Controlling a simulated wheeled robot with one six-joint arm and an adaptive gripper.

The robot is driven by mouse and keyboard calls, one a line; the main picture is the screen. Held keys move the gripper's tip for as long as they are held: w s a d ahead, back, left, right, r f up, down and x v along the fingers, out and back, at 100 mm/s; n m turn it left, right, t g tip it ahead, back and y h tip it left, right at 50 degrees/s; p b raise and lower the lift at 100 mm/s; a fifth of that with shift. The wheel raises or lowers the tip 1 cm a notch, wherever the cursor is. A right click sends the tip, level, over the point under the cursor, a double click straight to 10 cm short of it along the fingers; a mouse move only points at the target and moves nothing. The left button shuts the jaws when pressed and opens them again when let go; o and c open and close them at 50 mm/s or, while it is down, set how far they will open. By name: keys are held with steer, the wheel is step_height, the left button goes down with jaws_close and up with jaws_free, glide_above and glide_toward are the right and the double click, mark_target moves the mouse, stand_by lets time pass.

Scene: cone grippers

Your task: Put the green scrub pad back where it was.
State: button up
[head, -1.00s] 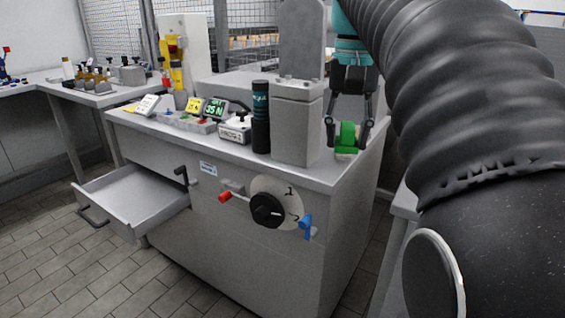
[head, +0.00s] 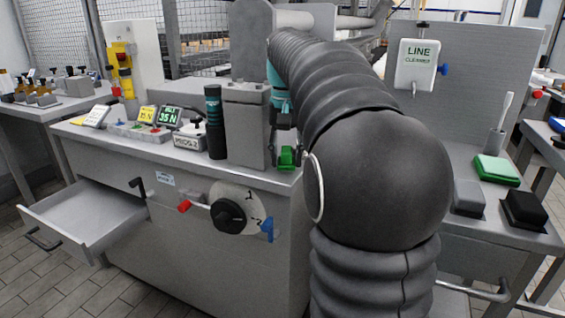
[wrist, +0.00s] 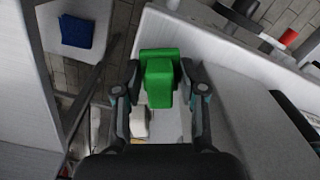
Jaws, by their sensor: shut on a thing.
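The green scrub pad (head: 287,157) is held in my gripper (head: 285,150) at the right end of the grey machine top (head: 180,150). It is partly hidden by my arm in the head view. In the wrist view the pad (wrist: 159,78) is a green block with a raised grip, between the two fingers of my gripper (wrist: 160,88). The fingers are shut on the grip. I cannot tell whether the pad touches the surface below.
A grey block post (head: 247,125) and a dark bottle (head: 214,122) stand left of my gripper. On the right bench are a flat green slab (head: 497,169), a grey block (head: 468,196) and a black block (head: 524,209). An open drawer (head: 85,215) juts out at left.

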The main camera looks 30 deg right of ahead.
mark_target(286, 150)
steer(key=shift+f, duration=0.6)
steer(key=shift+f, duration=0.15)
steer(key=o, duration=0.9)
step_height(286, 150, up, 12)
steer(key=shift+r+p, duration=0.2)
steer(key=shift+p, duration=0.7)
steer(key=s+a+f+n+t, duration=0.2)
steer(key=s+a+f, duration=0.3)
steer(key=s+f, duration=0.2)
steer(key=s+a+f+n+t, duration=0.1)
steer(key=s+a+f+n, duration=0.1)
steer(key=s+a+f, duration=0.3)
steer(key=s+a+f+n+t, duration=0.2)
steer(key=s+a+f, duration=0.3)
steer(key=s+f, duration=0.3)
steer(key=shift+s+a+f+t, duration=0.1)
steer(key=shift+s+f+t, duration=0.1)
steer(key=shift+f, duration=0.6)
steer(key=shift+s+a+f+t, duration=0.1)
steer(key=shift+s+f, duration=0.1)
steer(key=shift+f, duration=0.6)
